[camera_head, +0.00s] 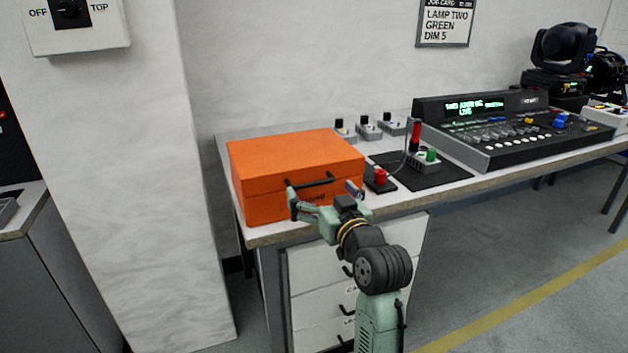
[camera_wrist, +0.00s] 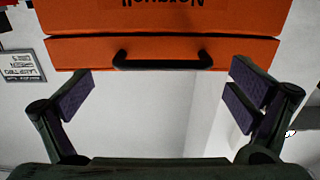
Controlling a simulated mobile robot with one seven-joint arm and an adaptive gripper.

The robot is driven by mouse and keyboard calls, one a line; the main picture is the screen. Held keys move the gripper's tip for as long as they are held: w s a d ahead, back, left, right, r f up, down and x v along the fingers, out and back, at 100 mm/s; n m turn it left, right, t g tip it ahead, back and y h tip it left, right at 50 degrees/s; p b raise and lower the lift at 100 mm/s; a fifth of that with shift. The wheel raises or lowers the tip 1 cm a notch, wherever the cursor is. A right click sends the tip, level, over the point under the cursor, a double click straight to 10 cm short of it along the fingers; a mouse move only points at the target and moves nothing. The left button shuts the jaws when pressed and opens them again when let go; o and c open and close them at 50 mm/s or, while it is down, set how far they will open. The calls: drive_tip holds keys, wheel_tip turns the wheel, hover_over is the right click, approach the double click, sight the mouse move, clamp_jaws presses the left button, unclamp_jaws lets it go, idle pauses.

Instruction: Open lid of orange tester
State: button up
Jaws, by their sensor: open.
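The orange tester (camera_head: 290,165) is a closed box on the left end of the workbench, with its lid down. A black bar handle (camera_head: 312,183) is on its front face. In the wrist view the handle (camera_wrist: 163,60) lies across the orange front (camera_wrist: 90,52), beyond my fingertips and between them sideways. My gripper (camera_head: 325,196) is open and empty in front of the tester's front face. In the wrist view its fingers (camera_wrist: 162,92) are spread wide. I cannot tell whether a finger touches the box.
Right of the tester are a red-button box (camera_head: 380,180), a dark mat (camera_head: 440,178) and a green-button box (camera_head: 425,162). Several small knob boxes (camera_head: 368,131) stand behind. A lighting console (camera_head: 510,130) is farther right. A white pillar (camera_head: 130,170) stands left; drawers (camera_head: 330,275) are below.

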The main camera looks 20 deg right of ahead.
sight(315, 185)
drive_tip(key=shift+w+a, duration=0.1)
drive_tip(key=shift+w, duration=1.75)
drive_tip(key=shift+c, duration=0.5)
